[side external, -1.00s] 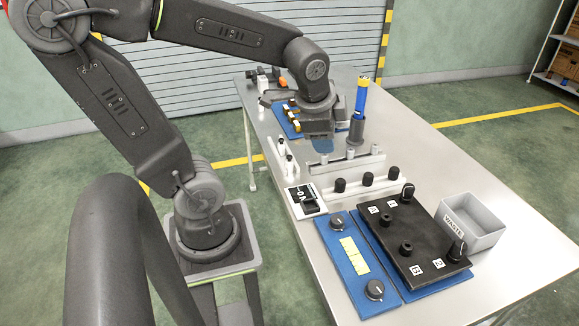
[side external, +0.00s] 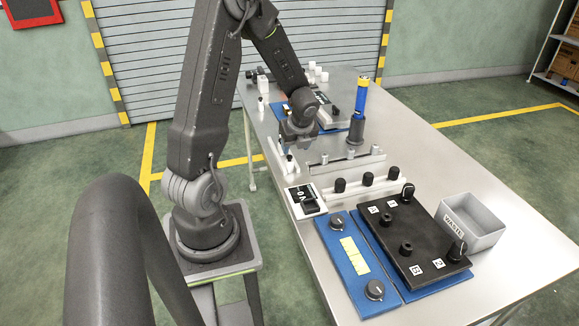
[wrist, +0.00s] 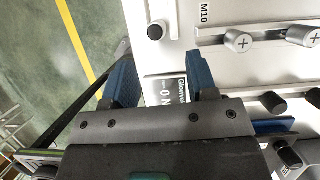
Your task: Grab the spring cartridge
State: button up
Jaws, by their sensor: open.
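No part is labelled as the spring cartridge. An upright blue cylinder with a yellow top (side external: 361,98) stands in a dark round holder (side external: 355,132) near the table's middle and may be it; I cannot tell for sure. My gripper (side external: 289,147) is to the left of it, apart from it, low over the table's left edge. In the wrist view my gripper (wrist: 160,75) shows two blue fingers spread apart with nothing held between them. The blue cylinder does not show in the wrist view.
A small black-topped white post (side external: 290,163) stands close to my gripper. Beyond are a metal rail with posts (side external: 345,160) and a row of black knobs (side external: 367,179). A black plate (side external: 415,235), a blue panel (side external: 352,270) and a grey waste bin (side external: 472,225) fill the near end.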

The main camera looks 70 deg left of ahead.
aim_at(290, 156)
jog(key=shift+s+a+x, duration=0.15)
jog(key=shift+x, duration=1.7)
jog(key=shift+s+a+x, duration=0.1)
jog(key=shift+s+x, duration=0.05)
jog(key=shift+x, duration=1.75)
jog(key=shift+r, duration=0.15)
jog(key=shift+c, duration=0.5)
jog(key=c, duration=0.8)
